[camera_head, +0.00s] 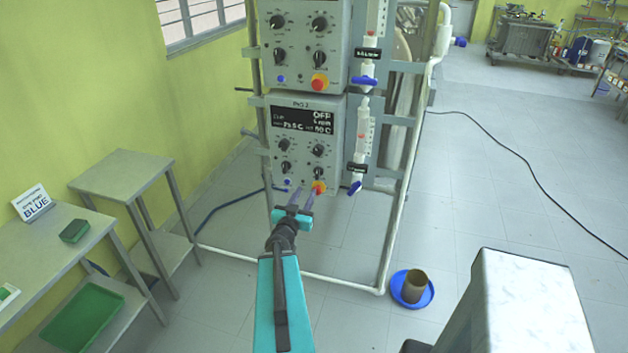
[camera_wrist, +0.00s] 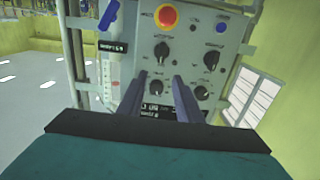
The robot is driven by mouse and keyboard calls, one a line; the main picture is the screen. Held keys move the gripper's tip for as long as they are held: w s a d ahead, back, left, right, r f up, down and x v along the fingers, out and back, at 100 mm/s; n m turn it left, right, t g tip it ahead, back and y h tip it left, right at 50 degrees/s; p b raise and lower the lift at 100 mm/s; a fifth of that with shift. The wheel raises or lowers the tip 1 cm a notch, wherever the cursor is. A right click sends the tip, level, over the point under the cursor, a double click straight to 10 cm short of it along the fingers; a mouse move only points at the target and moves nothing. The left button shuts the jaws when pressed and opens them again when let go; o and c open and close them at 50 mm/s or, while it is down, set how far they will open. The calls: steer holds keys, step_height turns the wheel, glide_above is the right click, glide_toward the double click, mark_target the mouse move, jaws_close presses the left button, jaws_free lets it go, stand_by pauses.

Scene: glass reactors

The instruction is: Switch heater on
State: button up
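The lower reactor control box (camera_head: 333,177) has a dark display (camera_head: 303,121) that reads OFF on its upper right. Below it are several black knobs, a blue button (camera_head: 287,183) and a red button on a yellow ring (camera_head: 319,188). My gripper (camera_head: 305,192) is in front of the box's lower edge, fingers apart and empty. The wrist view shows a control panel upside down, with its red button (camera_wrist: 166,16), blue button (camera_wrist: 221,27) and black knobs (camera_wrist: 162,49). The fingers partly cover the lower knobs and display there. I cannot tell whether they touch anything.
A similar upper box (camera_head: 300,75) hangs above. Blue-handled valves (camera_head: 356,187) stick out to its right, inside a white pipe frame (camera_head: 335,282). Metal tables (camera_head: 122,173) stand left.

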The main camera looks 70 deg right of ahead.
mark_target(317, 171)
steer(key=shift+d+f+b, duration=0.15)
steer(key=shift+d+b, duration=0.5)
steer(key=shift+b, duration=0.75)
steer(key=shift+d+b, duration=0.35)
steer(key=shift+b, duration=0.45)
steer(key=shift+w+d+r+p, duration=0.15)
steer(key=shift+d+p, duration=0.25)
steer(key=shift+d, duration=1.45)
steer(key=shift+w+d+p, duration=0.1)
steer(key=shift+d+p, duration=0.35)
steer(key=shift+d, duration=1.35)
steer(key=shift+w+d+r+p, duration=0.15)
steer(key=shift+d+p, duration=0.25)
steer(key=shift+d, duration=1.45)
steer(key=shift+f, duration=0.1)
steer(key=shift+c, duration=0.3)
